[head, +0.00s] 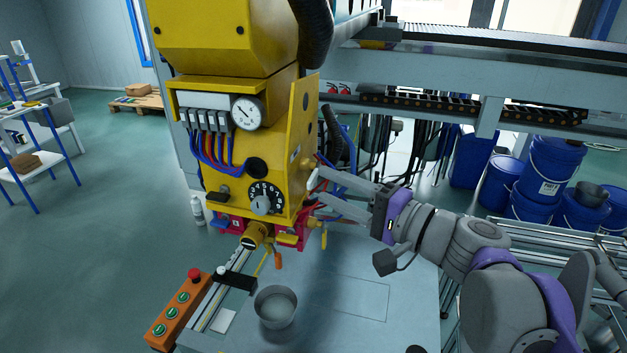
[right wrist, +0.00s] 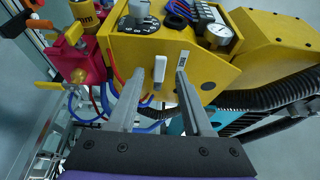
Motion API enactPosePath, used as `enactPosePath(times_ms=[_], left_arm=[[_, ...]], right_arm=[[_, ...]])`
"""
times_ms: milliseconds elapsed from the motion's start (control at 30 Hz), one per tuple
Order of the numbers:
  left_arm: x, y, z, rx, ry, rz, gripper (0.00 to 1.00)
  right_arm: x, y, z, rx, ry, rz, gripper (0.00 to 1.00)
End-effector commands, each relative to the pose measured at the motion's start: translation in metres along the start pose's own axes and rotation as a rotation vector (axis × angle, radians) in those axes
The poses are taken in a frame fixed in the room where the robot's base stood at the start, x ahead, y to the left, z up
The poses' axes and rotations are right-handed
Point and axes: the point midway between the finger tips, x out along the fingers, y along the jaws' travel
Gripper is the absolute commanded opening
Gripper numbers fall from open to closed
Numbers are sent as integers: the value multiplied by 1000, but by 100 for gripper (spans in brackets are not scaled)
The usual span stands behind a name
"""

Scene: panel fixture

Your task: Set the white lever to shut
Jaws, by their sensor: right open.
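The white lever (head: 313,178) sits on the right side face of the yellow machine head (head: 285,150). In the right wrist view the white lever (right wrist: 148,99) shows between my finger lines, close to the left finger. My right gripper (head: 319,182) is open, its two fingers spread and pointing at that yellow side face. It also shows in the right wrist view (right wrist: 171,66), with nothing gripped. Whether a finger touches the lever I cannot tell. My left gripper is not in view.
A dial knob (head: 262,204) and a gauge (head: 248,112) are on the machine's front. Yellow-handled red valves (head: 290,238) sit below. A metal pot (head: 276,306) stands on the grey table (head: 400,300), beside an orange button box (head: 180,312). Blue drums (head: 550,165) stand behind right.

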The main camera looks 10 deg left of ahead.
Motion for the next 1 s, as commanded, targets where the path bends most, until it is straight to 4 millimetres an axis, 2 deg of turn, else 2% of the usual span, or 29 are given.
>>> enactPosePath(times_ms=[100,300,633,667,933,1000], left_arm=[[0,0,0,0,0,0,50],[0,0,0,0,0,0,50],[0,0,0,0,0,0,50],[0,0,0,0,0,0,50],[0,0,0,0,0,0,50],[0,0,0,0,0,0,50]], right_arm=[[22,0,1,0,-2,0,50],[42,0,0,0,-1,0,50],[46,0,0,0,2,1,50],[46,0,0,0,2,1,48],[46,1,0,0,1,1,0],[46,1,0,0,1,1,0]])
